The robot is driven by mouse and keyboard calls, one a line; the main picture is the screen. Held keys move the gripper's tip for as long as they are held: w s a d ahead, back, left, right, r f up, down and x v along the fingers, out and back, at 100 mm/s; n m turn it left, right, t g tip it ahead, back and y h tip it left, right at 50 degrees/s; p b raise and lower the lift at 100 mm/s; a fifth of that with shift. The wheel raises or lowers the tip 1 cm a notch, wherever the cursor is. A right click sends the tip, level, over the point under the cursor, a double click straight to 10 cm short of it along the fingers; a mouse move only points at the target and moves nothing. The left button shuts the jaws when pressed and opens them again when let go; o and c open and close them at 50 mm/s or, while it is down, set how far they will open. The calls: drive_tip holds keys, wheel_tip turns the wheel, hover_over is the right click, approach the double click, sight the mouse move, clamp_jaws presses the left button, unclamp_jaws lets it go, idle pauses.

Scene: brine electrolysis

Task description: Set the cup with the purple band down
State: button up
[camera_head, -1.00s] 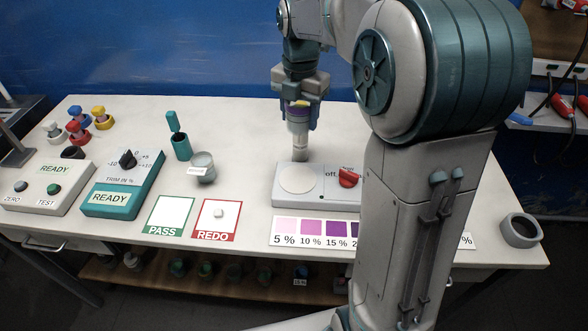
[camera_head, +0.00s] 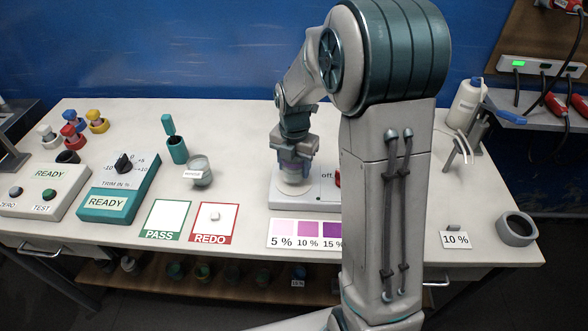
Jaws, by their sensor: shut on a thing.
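My gripper (camera_head: 296,166) is shut on the cup with the purple band (camera_head: 294,175) at the middle of the table. The cup is upright, over the round pale disc of the white stirrer plate (camera_head: 285,199). The gripper's fingers cover much of the cup and its band. I cannot tell whether the cup's base touches the disc. My arm hides the right part of the plate and most of its red knob (camera_head: 338,180).
A purple colour strip (camera_head: 292,241) lies in front of the plate. PASS (camera_head: 167,219) and REDO (camera_head: 214,221) cards, a grey cup (camera_head: 199,172) and a teal holder (camera_head: 178,150) are to the left. A 10 % card (camera_head: 455,240) and a dark-mouthed grey ring (camera_head: 516,230) are at right.

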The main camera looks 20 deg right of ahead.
drive_tip(key=shift+f, duration=1)
drive_tip(key=shift+f, duration=0.15)
drive_tip(key=o, duration=1.2)
